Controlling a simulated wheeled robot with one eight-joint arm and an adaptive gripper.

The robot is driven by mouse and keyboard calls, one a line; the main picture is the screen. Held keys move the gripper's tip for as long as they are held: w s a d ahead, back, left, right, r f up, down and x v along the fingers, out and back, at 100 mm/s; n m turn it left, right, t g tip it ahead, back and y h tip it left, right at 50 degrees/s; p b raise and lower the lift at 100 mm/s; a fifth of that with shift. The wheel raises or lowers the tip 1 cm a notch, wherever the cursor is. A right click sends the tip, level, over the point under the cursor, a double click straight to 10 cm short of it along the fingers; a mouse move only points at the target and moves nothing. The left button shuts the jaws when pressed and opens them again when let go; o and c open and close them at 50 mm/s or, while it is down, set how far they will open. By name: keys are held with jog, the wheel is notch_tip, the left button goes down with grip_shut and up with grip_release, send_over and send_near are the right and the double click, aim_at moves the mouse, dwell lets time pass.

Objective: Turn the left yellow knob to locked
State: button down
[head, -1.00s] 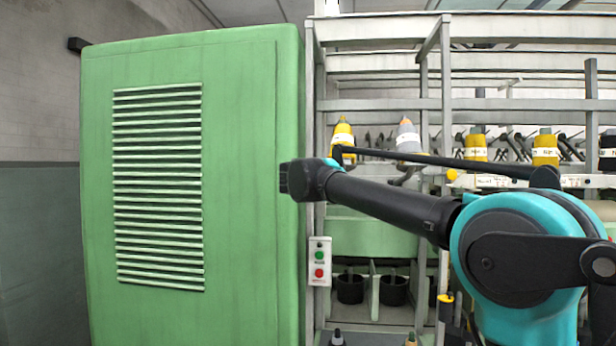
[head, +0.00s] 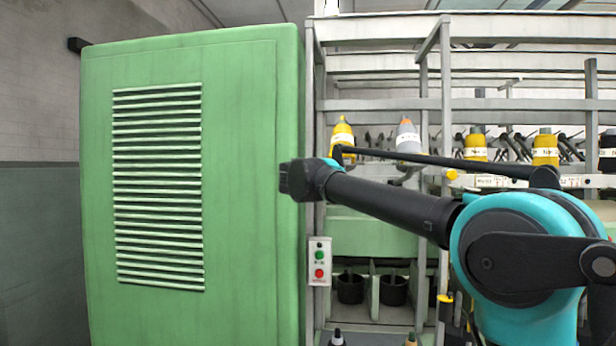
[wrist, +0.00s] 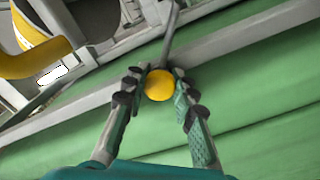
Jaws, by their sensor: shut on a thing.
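A round yellow knob (wrist: 159,85) shows in the wrist view, between the fingertips of my gripper (wrist: 159,96). The dark finger pads touch it on both sides, and the gripper is shut on it. A thin grey bar runs up from just behind the knob. The knob's marks do not show, so I cannot tell its setting. In the head view my arm hides the gripper and the held knob. Another yellow knob (head: 452,175) shows on the frame to the right of an upright.
A large green cabinet (head: 240,200) stands at the left, close to my arm. A small box with green and red buttons (head: 319,261) hangs on the grey frame. Yellow bobbins (head: 343,140) stand above my arm. A green panel (wrist: 250,120) lies behind the fingers.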

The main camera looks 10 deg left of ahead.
jog(key=n, duration=0.4)
jog(key=shift+n, duration=1.6)
jog(key=c, duration=1.5)
grip_release()
jog(key=shift+s, duration=0.1)
jog(key=s, duration=1.2)
jog(key=shift+a, duration=0.2)
